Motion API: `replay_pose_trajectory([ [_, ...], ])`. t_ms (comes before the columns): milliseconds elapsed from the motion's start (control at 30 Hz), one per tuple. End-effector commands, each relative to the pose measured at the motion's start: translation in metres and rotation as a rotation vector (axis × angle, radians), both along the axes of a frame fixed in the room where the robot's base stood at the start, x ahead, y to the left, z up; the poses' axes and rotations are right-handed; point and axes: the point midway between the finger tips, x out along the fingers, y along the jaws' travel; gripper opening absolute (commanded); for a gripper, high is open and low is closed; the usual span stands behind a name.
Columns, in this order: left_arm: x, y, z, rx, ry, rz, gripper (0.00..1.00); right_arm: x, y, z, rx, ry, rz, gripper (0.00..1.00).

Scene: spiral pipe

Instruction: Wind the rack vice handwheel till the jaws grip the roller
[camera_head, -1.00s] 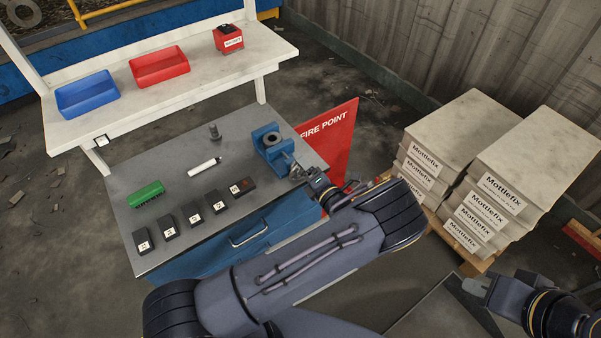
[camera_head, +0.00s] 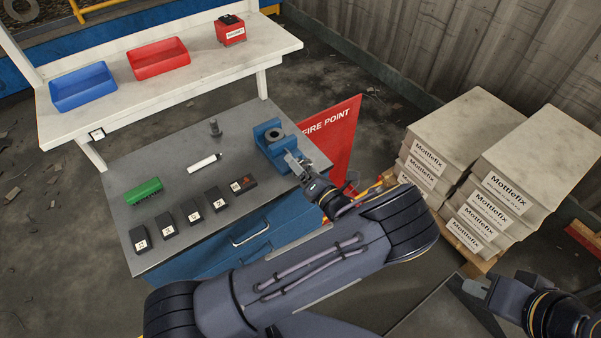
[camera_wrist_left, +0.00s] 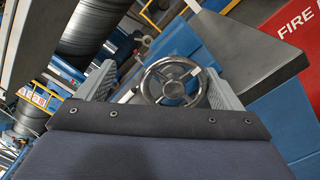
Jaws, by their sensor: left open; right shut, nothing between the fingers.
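The blue rack vice (camera_head: 268,141) stands at the right end of the steel bench top, with a dark grey round roller (camera_head: 274,136) between its jaws. I cannot tell whether the jaws touch the roller. The vice's silver spoked handwheel (camera_wrist_left: 174,82) shows in the left wrist view, between the two open fingers of my left gripper (camera_wrist_left: 165,90). In the head view my left gripper (camera_head: 298,163) is at the front right of the vice and hides most of the wheel. My right gripper (camera_head: 476,288) is shut and empty at the lower right, away from the bench.
A white cylinder (camera_head: 204,162), a green brush (camera_head: 143,190) and several black labelled blocks (camera_head: 191,210) lie on the bench. Blue (camera_head: 83,87) and red (camera_head: 158,59) bins sit on the shelf. A red FIRE POINT board (camera_head: 335,140) stands close behind my left gripper.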

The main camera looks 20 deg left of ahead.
Motion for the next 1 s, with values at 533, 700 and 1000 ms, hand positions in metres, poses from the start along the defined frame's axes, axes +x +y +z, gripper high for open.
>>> replay_pose_trajectory([
  [533,-0.033,0.001,-0.039,-0.666,-0.757,-0.025,0.88,-0.001,-0.001,-0.092,0.000,0.000,0.000,0.00],
  [700,-0.037,0.004,-0.036,-0.833,-0.979,-0.032,0.88,-0.001,-0.001,-0.117,0.000,0.001,0.000,0.00],
  [1000,-0.038,0.006,-0.030,-0.881,-1.041,-0.033,0.88,-0.001,-0.001,-0.116,0.000,0.000,0.000,0.00],
])
